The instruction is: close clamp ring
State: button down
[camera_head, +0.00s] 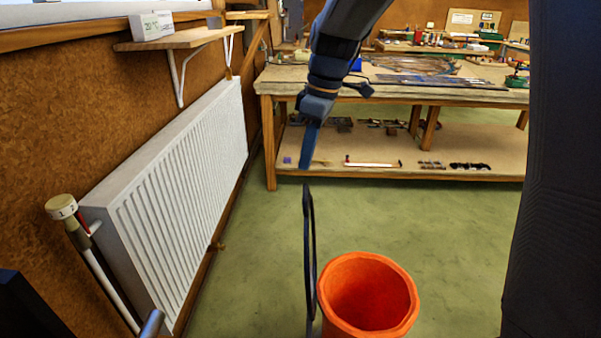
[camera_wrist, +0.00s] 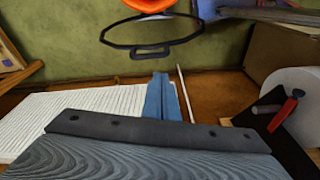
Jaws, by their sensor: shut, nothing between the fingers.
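A thin dark ring (camera_head: 309,245), which I take to be the clamp ring, stands upright and nearly edge-on in the head view, just left of an orange bucket (camera_head: 408,300). In the wrist view the dark ring (camera_wrist: 118,45) shows as a wide loop with a small handle-like bar at its near side. The bucket (camera_wrist: 150,5) is cut off at the top there. My gripper (camera_head: 306,165) is above the ring in the head view, apart from it, fingers pointing down. In the wrist view its blue fingers (camera_wrist: 161,78) are together and empty, short of the ring.
A white radiator (camera_head: 185,190) runs along the left wall, under a small shelf (camera_head: 180,38). A workbench (camera_head: 400,92) with a laden lower shelf stands behind. Green floor (camera_head: 250,270) is clear around the bucket. A red-handled tool (camera_wrist: 285,112) shows at the wrist view's right.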

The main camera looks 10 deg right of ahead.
notch_tip(320, 180, up, 3)
jog(key=w+a+n, duration=0.2)
jog(key=w+n, duration=0.1)
notch_tip(320, 180, down, 11)
jog(key=p, duration=0.4)
jog(key=shift+s+d+f+y, duration=0.15)
jog(key=shift+s+d+y, duration=0.15)
jog(key=shift+s+d, duration=0.15)
